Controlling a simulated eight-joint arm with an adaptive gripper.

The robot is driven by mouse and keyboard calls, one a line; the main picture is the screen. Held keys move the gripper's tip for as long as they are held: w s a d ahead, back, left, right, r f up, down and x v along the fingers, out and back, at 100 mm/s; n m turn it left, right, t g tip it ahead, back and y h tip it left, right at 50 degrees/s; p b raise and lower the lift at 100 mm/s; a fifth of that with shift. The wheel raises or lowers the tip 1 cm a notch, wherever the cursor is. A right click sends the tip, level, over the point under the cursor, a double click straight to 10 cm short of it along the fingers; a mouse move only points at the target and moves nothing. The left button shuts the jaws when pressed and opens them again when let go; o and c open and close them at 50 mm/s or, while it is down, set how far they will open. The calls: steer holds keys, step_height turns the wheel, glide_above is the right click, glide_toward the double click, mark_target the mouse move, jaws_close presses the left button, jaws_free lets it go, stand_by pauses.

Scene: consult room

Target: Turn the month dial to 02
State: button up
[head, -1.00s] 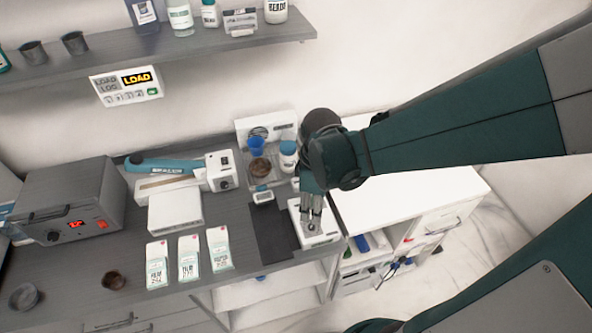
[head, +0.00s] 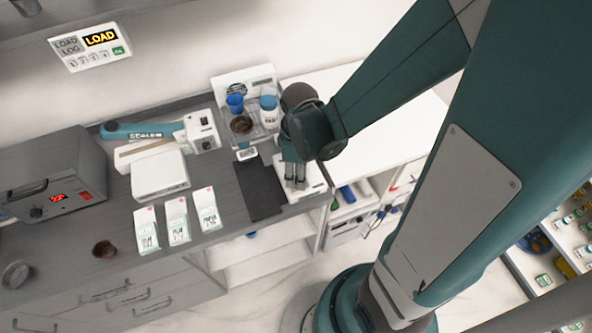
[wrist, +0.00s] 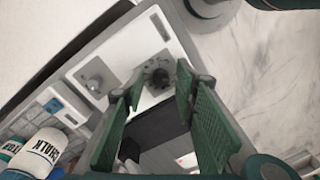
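A white device (head: 315,187) sits at the right end of the grey counter, and my gripper (head: 295,184) points down over it. A dark-centred dial (wrist: 160,74) lies between the tips of my gripper (wrist: 160,82). The fingers are apart with green pads, one on each side of this dial; I cannot tell whether they touch it. The dial labels and settings are not readable, so I cannot tell which is the month dial.
A dark mat (head: 260,188) lies left of the device. Several white cartons (head: 177,221) stand at the front left. A white worktop (head: 385,120) adjoins on the right.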

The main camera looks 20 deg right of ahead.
steer(key=shift+f, duration=0.25)
steer(key=shift+c, duration=0.5)
steer(key=c, duration=0.8)
steer(key=shift+m+b, duration=0.7)
steer(key=shift+m, duration=0.4)
steer(key=shift+m+b, duration=0.55)
steer(key=shift+m, duration=1.05)
